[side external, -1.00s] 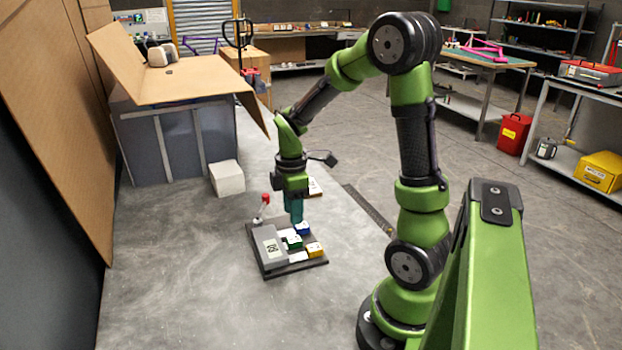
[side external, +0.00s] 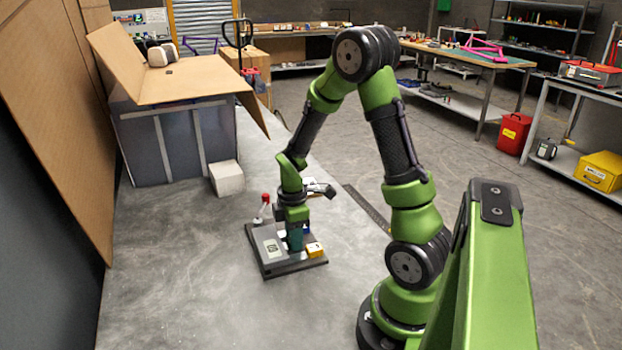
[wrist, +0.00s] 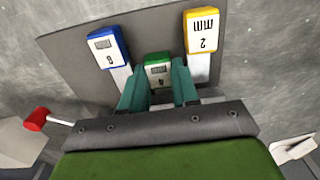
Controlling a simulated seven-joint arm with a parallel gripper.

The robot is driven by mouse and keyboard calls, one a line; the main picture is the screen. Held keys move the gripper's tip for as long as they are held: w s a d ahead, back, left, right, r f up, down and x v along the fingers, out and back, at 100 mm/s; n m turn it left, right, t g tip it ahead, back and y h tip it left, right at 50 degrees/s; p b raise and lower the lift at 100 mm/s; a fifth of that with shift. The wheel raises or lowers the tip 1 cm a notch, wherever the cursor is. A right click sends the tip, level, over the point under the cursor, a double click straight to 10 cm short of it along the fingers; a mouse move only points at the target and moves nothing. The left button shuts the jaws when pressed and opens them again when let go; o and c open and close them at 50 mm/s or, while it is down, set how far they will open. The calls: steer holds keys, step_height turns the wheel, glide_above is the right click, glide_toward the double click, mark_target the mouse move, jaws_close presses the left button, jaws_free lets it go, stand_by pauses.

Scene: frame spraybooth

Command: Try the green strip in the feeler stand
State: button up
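The green strip's handle (wrist: 157,66) shows in the wrist view, in the middle of the row. My gripper (wrist: 160,82) is down over it, with one teal finger on each side. I cannot tell whether the fingers touch it. A blue-handled strip (wrist: 106,46) is left of it and a yellow-handled one (wrist: 201,31), marked 2 mm, right of it. In the side view my gripper (side external: 295,245) hides the green handle.
A red-knobbed lever (side external: 265,200) stands at the stand's back edge; its knob (wrist: 36,119) also shows in the wrist view. A white box (side external: 227,179) and a grey bin (side external: 170,140) with cardboard flaps are farther back. The floor in front of the stand is clear.

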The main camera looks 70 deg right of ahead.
mark_target(309, 242)
jaws_close()
steer(key=shift+d, duration=0.1)
steer(key=shift+s+d, duration=1.35)
steer(key=shift+s, duration=0.1)
steer(key=o, duration=0.5)
jaws_free()
step_height(309, 242, up, 17)
